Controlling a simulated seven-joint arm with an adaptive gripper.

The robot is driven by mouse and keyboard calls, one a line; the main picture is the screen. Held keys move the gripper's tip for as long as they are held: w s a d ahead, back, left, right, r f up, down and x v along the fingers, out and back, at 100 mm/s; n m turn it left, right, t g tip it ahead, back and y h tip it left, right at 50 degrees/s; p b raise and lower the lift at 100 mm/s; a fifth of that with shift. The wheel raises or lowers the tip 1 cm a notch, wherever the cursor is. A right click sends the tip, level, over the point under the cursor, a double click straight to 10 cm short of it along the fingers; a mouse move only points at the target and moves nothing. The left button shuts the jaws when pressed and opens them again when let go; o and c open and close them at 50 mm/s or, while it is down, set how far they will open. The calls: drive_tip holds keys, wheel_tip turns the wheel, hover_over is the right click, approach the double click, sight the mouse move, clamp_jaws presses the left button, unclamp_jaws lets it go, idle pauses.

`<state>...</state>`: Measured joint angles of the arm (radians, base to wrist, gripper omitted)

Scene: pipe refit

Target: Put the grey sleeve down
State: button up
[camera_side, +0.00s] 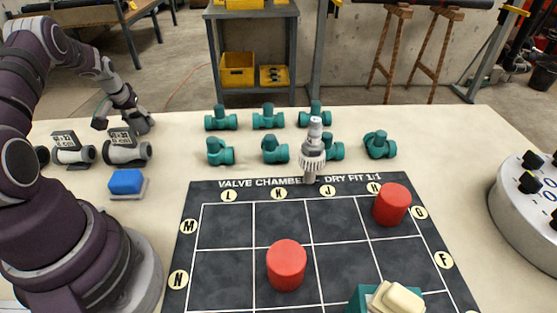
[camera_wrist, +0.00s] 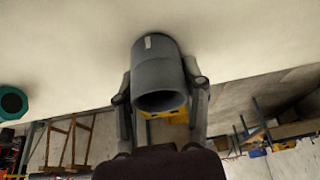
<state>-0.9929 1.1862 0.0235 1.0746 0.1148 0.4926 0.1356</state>
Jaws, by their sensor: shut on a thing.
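The grey sleeve (camera_wrist: 158,70) is a dark grey open tube with a small pale mark, seen in the wrist view. My gripper (camera_wrist: 160,92) is shut on it, one finger at each side, with its open end facing the camera. In the side view my gripper (camera_side: 126,112) is at the upper left, behind the labelled pipe pieces. The sleeve (camera_side: 140,122) appears small there, partly hidden by my gripper. Its exact gap to the table is hard to tell.
Light grey pipe pieces (camera_side: 124,152) with labels stand in front of my gripper, near a blue block (camera_side: 126,182). Several teal fittings (camera_side: 268,118) stand behind the black mat (camera_side: 225,235). Red cylinders (camera_side: 286,266) and a grey-white upright part (camera_side: 313,155) are on or near it.

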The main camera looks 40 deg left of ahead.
drive_tip(key=shift+f, duration=0.15)
drive_tip(key=o, duration=1)
